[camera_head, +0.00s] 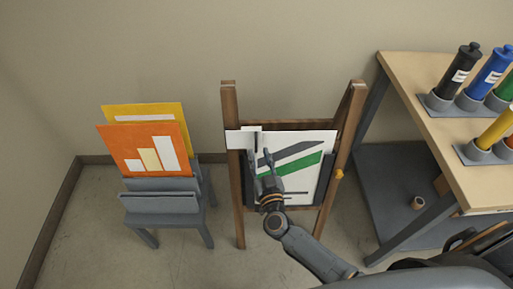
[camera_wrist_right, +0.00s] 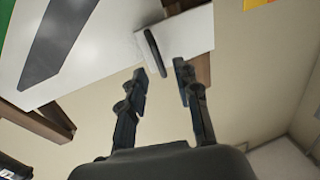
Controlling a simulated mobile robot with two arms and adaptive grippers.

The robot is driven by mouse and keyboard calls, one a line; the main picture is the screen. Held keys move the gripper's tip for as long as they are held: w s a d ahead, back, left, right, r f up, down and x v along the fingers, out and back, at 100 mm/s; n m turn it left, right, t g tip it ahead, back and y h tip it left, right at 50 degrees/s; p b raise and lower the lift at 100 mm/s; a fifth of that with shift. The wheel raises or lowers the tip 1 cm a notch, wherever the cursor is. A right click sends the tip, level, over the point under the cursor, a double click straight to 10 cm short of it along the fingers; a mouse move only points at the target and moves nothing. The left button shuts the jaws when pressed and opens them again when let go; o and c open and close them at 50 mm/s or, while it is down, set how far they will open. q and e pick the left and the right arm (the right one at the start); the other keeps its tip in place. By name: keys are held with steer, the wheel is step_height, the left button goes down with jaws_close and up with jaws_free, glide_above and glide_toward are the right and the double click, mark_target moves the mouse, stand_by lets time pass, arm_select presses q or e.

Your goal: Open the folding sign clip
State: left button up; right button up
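The folding sign is a brown wooden easel (camera_head: 229,190) with a white board (camera_head: 300,150) that carries grey and green stripes. The clip (camera_head: 238,139) is a pale plate at the board's upper left corner, across the left post. In the right wrist view the clip plate (camera_wrist_right: 187,34) has a dark upright bar handle (camera_wrist_right: 154,52). My right gripper (camera_head: 260,155) is just below the clip, in front of the board. Its two fingers (camera_wrist_right: 161,72) are apart with nothing between them, their tips close to the handle. Contact cannot be told. My left gripper is not in view.
A grey rack (camera_head: 160,203) with orange and yellow signs stands to the left. A wooden-topped workbench (camera_head: 440,125) with coloured bottles stands to the right. A small brown roll (camera_head: 417,203) lies on its lower shelf. Bare floor lies between rack and easel.

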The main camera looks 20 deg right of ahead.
mark_target(256, 146)
steer(key=shift+w+d, duration=0.2)
steer(key=shift+w, duration=1.65)
jaws_close()
